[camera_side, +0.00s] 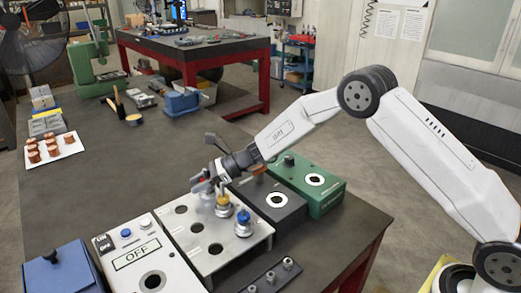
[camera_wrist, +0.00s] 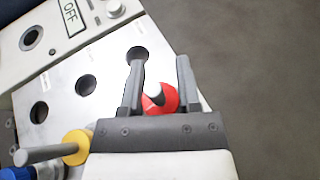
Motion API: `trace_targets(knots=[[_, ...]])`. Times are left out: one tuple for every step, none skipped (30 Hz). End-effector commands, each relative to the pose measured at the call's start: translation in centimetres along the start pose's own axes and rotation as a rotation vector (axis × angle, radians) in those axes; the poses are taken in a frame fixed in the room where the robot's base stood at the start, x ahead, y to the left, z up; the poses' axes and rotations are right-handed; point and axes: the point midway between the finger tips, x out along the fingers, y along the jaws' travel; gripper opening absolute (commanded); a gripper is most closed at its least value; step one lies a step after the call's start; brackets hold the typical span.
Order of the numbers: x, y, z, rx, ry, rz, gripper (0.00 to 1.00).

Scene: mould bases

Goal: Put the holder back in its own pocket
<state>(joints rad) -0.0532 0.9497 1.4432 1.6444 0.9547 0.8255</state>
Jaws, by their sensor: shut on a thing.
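My gripper (camera_wrist: 160,88) is shut on the red-collared holder (camera_wrist: 163,98), whose red ring and pale centre show between the fingers in the wrist view. In the side view the gripper (camera_side: 203,183) is over the far end of the silver plate (camera_side: 238,261), and only a little red shows at it. The plate has a row of open round pockets, one of them (camera_wrist: 86,84) in the middle of the row. I cannot tell whether the holder touches the plate; its lower part is hidden.
A yellow-collared holder (camera_side: 223,206) and a blue-collared holder (camera_side: 243,223) stand upright on the plate close to my gripper. A white box (camera_side: 150,262) marked OFF is left of the plate. A dark box (camera_side: 268,200) and a green box (camera_side: 318,188) are right.

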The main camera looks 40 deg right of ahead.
Motion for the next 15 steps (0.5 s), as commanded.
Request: trace_targets(knots=[[-0.02,-0.06,0.19,-0.002,-0.003,-0.001,0.0],[-0.02,-0.06,0.19,-0.002,-0.003,-0.001,0.0],[-0.03,-0.06,0.19,-0.002,-0.003,-0.001,0.0],[-0.03,-0.07,0.19,-0.002,-0.003,-0.001,0.0],[-0.03,-0.06,0.19,-0.002,-0.003,-0.001,0.0],[-0.03,-0.06,0.19,-0.002,-0.003,-0.001,0.52],[-0.03,-0.06,0.18,-0.002,-0.003,-0.001,0.61],[-0.02,-0.05,0.17,-0.002,-0.003,-0.001,0.71],[-0.02,-0.05,0.14,-0.002,-0.002,-0.001,0.83],[-0.02,-0.04,0.13,-0.002,-0.002,-0.001,0.83],[-0.02,-0.04,0.11,-0.002,-0.002,0.0,0.83],[-0.01,-0.03,0.1,-0.001,-0.001,0.0,0.83],[-0.02,-0.03,0.09,-0.001,-0.001,0.0,0.83],[-0.01,-0.02,0.08,-0.001,-0.001,0.0,0.83],[-0.01,-0.02,0.06,-0.001,-0.001,0.0,0.83]])
